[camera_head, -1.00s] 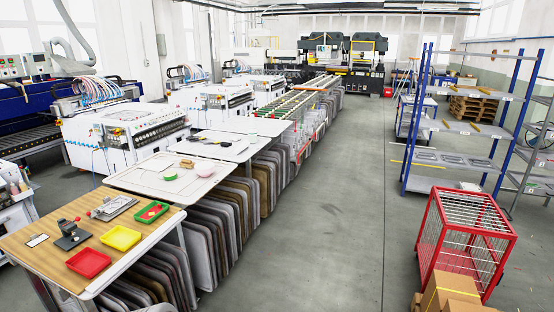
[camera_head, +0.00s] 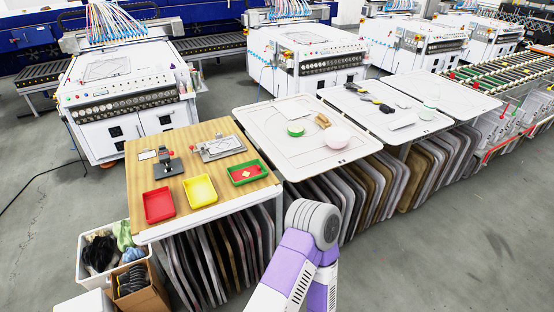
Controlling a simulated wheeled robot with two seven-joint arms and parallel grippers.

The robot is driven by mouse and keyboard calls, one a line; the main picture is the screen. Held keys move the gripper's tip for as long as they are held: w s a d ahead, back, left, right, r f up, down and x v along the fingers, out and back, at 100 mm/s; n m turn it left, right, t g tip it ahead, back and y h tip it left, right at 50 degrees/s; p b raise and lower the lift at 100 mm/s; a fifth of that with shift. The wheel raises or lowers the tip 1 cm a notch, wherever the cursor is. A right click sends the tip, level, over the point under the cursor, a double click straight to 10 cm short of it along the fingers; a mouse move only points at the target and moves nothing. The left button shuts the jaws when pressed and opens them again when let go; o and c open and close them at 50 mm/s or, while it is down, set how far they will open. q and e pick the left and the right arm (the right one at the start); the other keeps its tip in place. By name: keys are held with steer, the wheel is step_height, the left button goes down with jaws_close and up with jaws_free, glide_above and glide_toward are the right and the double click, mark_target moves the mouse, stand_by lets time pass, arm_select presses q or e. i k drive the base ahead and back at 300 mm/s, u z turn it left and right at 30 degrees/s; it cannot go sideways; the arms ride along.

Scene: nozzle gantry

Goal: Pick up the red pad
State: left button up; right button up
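A small red piece (camera_head: 239,175), likely the red pad, lies inside the green tray (camera_head: 261,180) on the wooden-topped table (camera_head: 215,143). A small yellowish patch shows on the red; I cannot tell if it is a separate thing. A red tray (camera_head: 158,205) and a yellow tray (camera_head: 200,191) stand to its left and look empty. Neither gripper is in view. A purple and grey part of my arm rises from the bottom, in front of the table's right side, apart from the trays.
A small clamp device (camera_head: 167,167) and a metal plate fixture (camera_head: 219,147) stand behind the trays. White tables (camera_head: 284,163) with a green roll and a pink bowl (camera_head: 334,137) adjoin at right. Bins and a cardboard box (camera_head: 140,292) sit on the floor at front left.

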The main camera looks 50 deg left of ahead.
mark_target(250, 171)
steer(key=i, duration=1.2)
steer(key=u, duration=1.65)
steer(key=i, duration=0.85)
steer(key=u, duration=2.1)
